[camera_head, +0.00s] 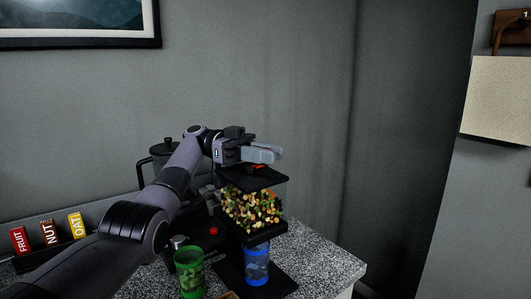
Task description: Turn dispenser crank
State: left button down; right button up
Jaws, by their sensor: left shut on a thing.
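The dispenser (252,208) stands on the counter, with a black frame and a clear hopper full of mixed nuts and fruit. My left gripper (264,154) is just above its black top, fingers pointing right and shut on the crank. Only a red bit of the crank (257,167) shows under the fingers; the rest is hidden behind the gripper, so its angle cannot be told. A blue patterned cup (256,265) stands upright under the hopper, on the dispenser's black base. My right gripper is not in view.
A green patterned cup (190,272) stands left of the dispenser. A dark kettle-like pot (160,152) is behind my left arm. Bars marked FRUIT (20,240), NUT (49,232) and OAT (77,225) stand in a rack at left. The speckled counter (325,262) is clear at right.

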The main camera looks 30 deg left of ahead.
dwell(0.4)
pick_arm(q)
jog(key=c, duration=1)
grip_release()
jog(key=shift+a+f+n+t+b, duration=0.15)
jog(key=shift+n+t+b, duration=0.15)
jog(key=shift+n+t, duration=0.35)
